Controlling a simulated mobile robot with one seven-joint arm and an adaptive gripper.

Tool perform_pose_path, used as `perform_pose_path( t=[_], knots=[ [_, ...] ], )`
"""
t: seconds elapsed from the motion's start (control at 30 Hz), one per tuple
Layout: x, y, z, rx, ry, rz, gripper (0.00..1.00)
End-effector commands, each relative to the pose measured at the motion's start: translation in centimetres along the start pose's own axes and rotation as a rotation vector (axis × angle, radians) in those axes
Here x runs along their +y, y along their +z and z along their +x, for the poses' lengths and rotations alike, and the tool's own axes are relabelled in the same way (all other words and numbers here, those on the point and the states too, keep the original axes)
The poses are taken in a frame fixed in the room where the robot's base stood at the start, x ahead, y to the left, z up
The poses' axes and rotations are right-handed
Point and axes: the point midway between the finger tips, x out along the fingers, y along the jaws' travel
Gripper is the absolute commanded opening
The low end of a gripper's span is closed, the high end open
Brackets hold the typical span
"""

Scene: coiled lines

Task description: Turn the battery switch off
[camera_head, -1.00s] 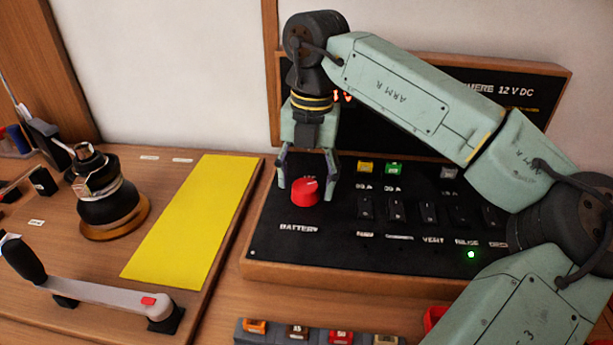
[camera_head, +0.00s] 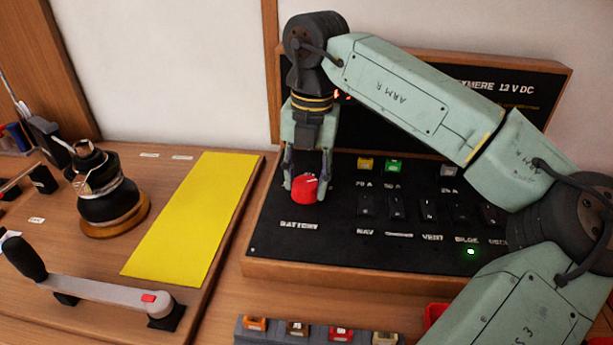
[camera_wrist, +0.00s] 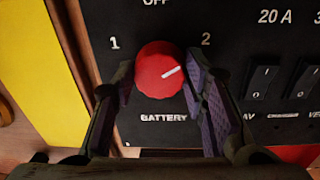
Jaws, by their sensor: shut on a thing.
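The battery switch is a round red knob (camera_head: 304,187) with a white pointer line, on the black panel (camera_head: 345,250) above the word BATTERY. It also shows in the wrist view (camera_wrist: 158,70), where marks 1, 2 and OFF surround it. Its white line points up and right, toward the 2. My gripper (camera_head: 305,184) is shut on the knob from above, one finger on each side. In the wrist view my gripper (camera_wrist: 160,88) has its fingers at the knob's left and right.
Black rocker switches (camera_head: 397,208) stand in a row right of the knob, with a lit green lamp (camera_head: 471,252) below. Yellow (camera_head: 365,164) and green (camera_head: 393,166) fuses sit behind them. A yellow mat (camera_head: 190,225) lies left of the panel. A fuse holder (camera_head: 290,334) is at the front.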

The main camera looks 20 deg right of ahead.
Motion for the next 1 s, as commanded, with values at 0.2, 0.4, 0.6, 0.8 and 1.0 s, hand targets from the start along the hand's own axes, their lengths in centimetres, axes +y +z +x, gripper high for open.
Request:
perform_pose_path(
  t=[0.2, 0.4, 0.6, 0.8, 1.0],
  knots=[
    [0.03, 0.01, -0.02, 0.000, 0.001, -0.004, 0.12],
    [0.03, 0.03, 0.02, 0.002, 0.001, -0.050, 0.12],
    [0.05, 0.09, 0.05, 0.008, 0.002, -0.168, 0.12],
    [0.07, 0.12, 0.01, 0.019, 0.002, -0.344, 0.12],
    [0.16, 0.14, -0.02, 0.029, 0.002, -0.535, 0.12]
  ],
)
